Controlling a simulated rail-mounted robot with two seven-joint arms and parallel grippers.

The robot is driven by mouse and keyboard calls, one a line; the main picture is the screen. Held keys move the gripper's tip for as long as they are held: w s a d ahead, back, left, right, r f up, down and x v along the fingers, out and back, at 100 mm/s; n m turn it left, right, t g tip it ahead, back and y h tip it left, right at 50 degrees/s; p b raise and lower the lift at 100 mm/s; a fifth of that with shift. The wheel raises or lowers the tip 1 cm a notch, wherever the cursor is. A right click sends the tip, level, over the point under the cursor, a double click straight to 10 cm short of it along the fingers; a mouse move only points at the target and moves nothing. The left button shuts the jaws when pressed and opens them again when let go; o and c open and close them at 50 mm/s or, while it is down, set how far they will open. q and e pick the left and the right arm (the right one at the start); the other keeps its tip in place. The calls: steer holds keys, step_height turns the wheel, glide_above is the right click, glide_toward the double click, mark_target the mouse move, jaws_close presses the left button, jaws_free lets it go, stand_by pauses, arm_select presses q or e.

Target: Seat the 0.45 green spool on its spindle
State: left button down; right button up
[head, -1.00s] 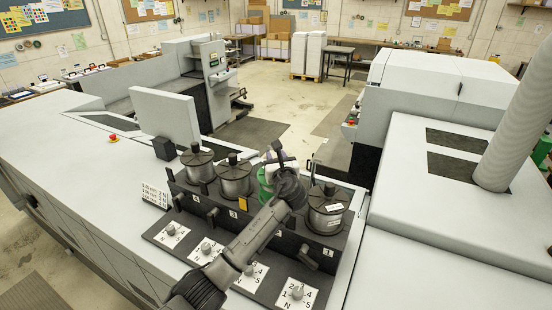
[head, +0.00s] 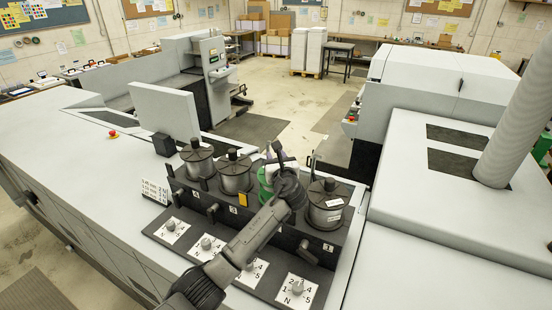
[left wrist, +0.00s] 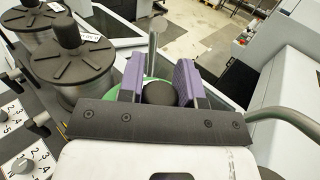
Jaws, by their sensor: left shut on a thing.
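The green spool (head: 264,176) is at the row of wire spools on the machine, between the second grey spool and the right-hand one. My left arm hides most of it in the head view. My left gripper (left wrist: 160,92) has its purple fingers shut on the spool's dark round knob, seen from above in the left wrist view. Some green of the spool (left wrist: 117,97) shows beside the fingers. The spindle under the spool is hidden, so I cannot tell whether the spool is fully down. My right gripper is not in view.
Grey spools (head: 197,162), (head: 235,175) stand to the left and another grey spool (head: 326,208) stands close to the right. Numbered dials (head: 297,288) line the front panel. A thin metal rod (left wrist: 152,50) rises beyond the fingers.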

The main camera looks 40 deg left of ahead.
arm_select(q)
steer(key=shift+f, duration=0.35)
stand_by(0.4)
steer(key=c, duration=1.1)
jaws_free()
steer(key=shift+c, duration=0.2)
steer(key=shift+o, duration=0.7)
steer(key=shift+w+r, duration=0.1)
steer(key=shift+o, duration=1.4)
steer(key=shift+f, duration=0.6)
steer(key=b+v, duration=0.3)
steer(key=v, duration=1)
steer(key=shift+s+d+r+b, duration=0.25)
steer(key=shift+d+r+b, duration=0.05)
steer(key=shift+r+b, duration=0.1)
